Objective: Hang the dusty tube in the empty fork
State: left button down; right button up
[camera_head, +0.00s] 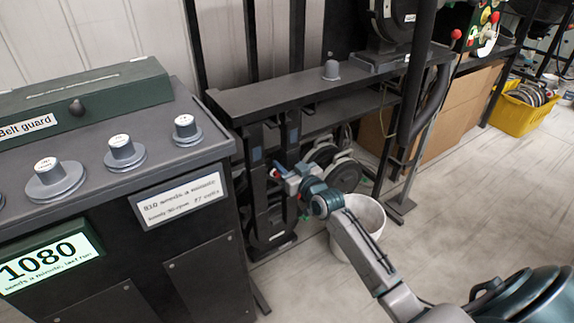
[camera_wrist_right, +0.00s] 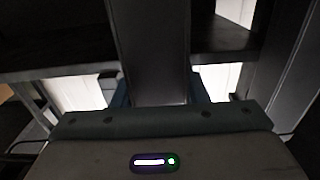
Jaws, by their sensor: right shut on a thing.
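My right gripper (camera_head: 276,172) reaches in under the dark bench, at the right side of a dark upright tube (camera_head: 259,185). In the right wrist view a dark, smooth upright piece (camera_wrist_right: 150,55) stands between my two fingers (camera_wrist_right: 160,92), and the gripper is shut on it. It appears to be the same tube; its dust cannot be made out. The fork is not clearly distinguishable in the shadow under the bench. My left gripper is not in view.
A grey console (camera_head: 100,185) with several knobs and a 1080 display (camera_head: 50,262) stands close on the left. A white bucket (camera_head: 362,215) is under my right forearm. A yellow crate (camera_head: 520,115) stands far right; the floor between is open.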

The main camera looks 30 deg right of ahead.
jog(key=shift+f+b, duration=0.5)
dwell(0.4)
jog(key=o, duration=1.2)
jog(key=s+p, duration=0.2)
jog(key=s, duration=0.1)
jog(key=s+p, duration=0.2)
jog(key=s, duration=0.2)
jog(key=s+d+p, duration=0.1)
jog(key=s+p, duration=0.1)
jog(key=s, duration=0.1)
jog(key=shift+s, duration=0.4)
